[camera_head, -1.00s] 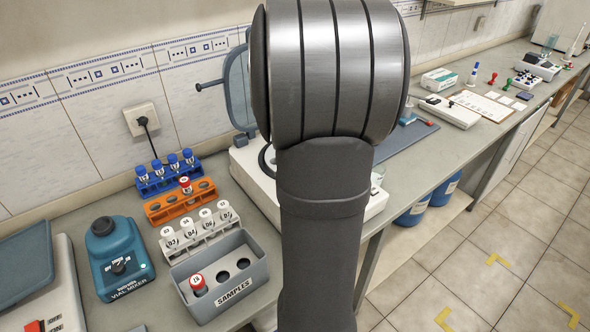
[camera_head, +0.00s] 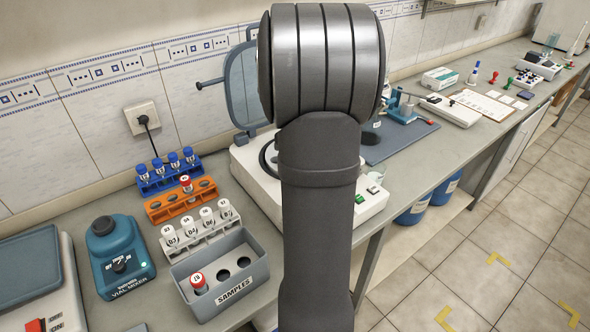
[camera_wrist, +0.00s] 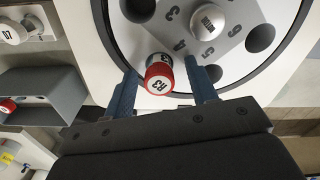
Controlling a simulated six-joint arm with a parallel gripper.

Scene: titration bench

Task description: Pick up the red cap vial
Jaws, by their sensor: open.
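In the wrist view a vial with a red cap marked R3 (camera_wrist: 159,86) stands at the rotor (camera_wrist: 178,32) of the white centrifuge (camera_head: 240,168). My gripper (camera_wrist: 160,70) is open, with one blue finger on each side of this vial. I cannot tell whether either finger touches it. In the head view my own arm hides the gripper and this vial. Another red cap vial (camera_head: 198,281) stands in the grey SAMPLES box (camera_head: 237,292).
The centrifuge's lid (camera_head: 243,80) is raised at the back. A silver knob (camera_wrist: 207,22) rises from the rotor beside the vial. Left of the centrifuge are a white rack (camera_head: 200,241), a blue rack (camera_head: 165,184) and the vial mixer (camera_head: 122,255). A grey-blue mat (camera_head: 400,140) lies to the right.

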